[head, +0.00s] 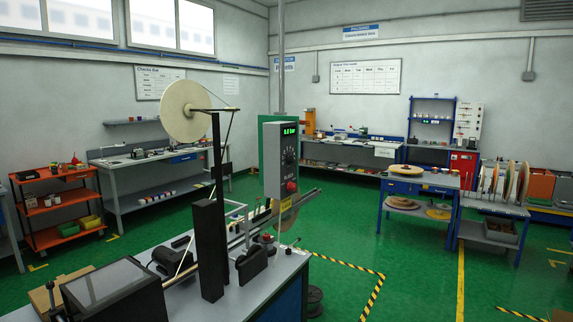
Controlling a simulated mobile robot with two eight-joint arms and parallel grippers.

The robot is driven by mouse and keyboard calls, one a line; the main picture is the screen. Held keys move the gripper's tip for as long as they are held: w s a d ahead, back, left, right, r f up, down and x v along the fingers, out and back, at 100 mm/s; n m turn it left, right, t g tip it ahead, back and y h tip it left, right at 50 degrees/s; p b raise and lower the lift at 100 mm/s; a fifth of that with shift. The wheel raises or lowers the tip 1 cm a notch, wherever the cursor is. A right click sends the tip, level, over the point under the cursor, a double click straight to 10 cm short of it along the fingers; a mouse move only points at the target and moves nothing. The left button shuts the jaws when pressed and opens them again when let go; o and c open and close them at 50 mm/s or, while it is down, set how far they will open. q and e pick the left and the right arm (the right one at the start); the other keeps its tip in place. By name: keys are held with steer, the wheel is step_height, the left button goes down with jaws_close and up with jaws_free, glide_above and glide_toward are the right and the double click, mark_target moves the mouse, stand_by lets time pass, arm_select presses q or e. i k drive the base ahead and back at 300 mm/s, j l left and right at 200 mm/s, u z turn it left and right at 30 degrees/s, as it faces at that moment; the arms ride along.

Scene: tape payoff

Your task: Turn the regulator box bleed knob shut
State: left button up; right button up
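The regulator box (273,162) is a grey upright box on a post above the right part of the near bench. Its front has a lit green display at the top, a black round knob (290,156) in the middle and a small red knob (291,187) low down. The small lettering on the face is too small to read surely, so I cannot tell by label which knob is the bleed knob, or how far either is turned. Nothing touches the box front. Neither of my grippers shows in the head view.
The near bench (262,290) carries a tall black post (208,250), a large cream reel (186,111) high up, and a dark screen (105,290). Green floor (350,240) is open right of the bench, with yellow-black striped tape. A blue table (420,180) stands farther right.

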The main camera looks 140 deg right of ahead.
mark_target(290, 186)
steer(key=z, duration=4.5)
steer(key=i+l+u, duration=0.15)
steer(key=u, duration=0.25)
steer(key=i+l+u, duration=0.1)
steer(key=u, duration=0.3)
steer(key=i+l+u, duration=0.15)
steer(key=l, duration=0.2)
steer(key=i+l+u, duration=0.1)
steer(key=l, duration=0.25)
steer(key=i+l+u, duration=0.15)
steer(key=l, duration=0.2)
